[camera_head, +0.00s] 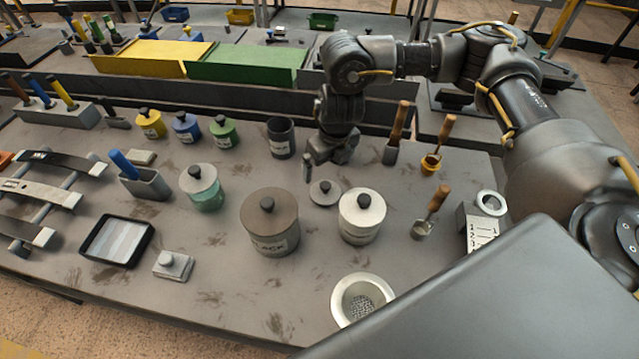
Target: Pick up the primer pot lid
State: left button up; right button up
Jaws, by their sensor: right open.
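A loose grey round lid (324,192) with a dark knob lies flat on the bench. It sits between the large pot marked BLACK (270,222) and a cream pot (361,217), both with lids on. A dark grey labelled pot (281,138) stands open without a lid behind it. No label that I can read says primer, so I cannot tell for sure which pot that is. My right gripper (325,168) is open and empty, pointing down just behind the loose lid and apart from its knob. My left gripper is out of view.
A teal pot (202,188) and small yellow, blue and green lidded pots (187,128) stand to the left. Scoops with wooden handles (430,212) stand at the right. A round strainer (362,300) lies in front. The bench between the front pots and strainer is clear.

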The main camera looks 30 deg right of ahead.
aim_at(326, 185)
notch_tip(326, 185, down, 5)
jog(key=shift+w+r, duration=0.1)
jog(key=shift+r, duration=0.05)
jog(key=shift+w+d+f, duration=0.1)
jog(key=shift+w+f, duration=0.05)
jog(key=shift+f, duration=0.45)
jog(key=f, duration=0.4)
jog(key=shift+w+f, duration=0.25)
jog(key=shift+w, duration=0.15)
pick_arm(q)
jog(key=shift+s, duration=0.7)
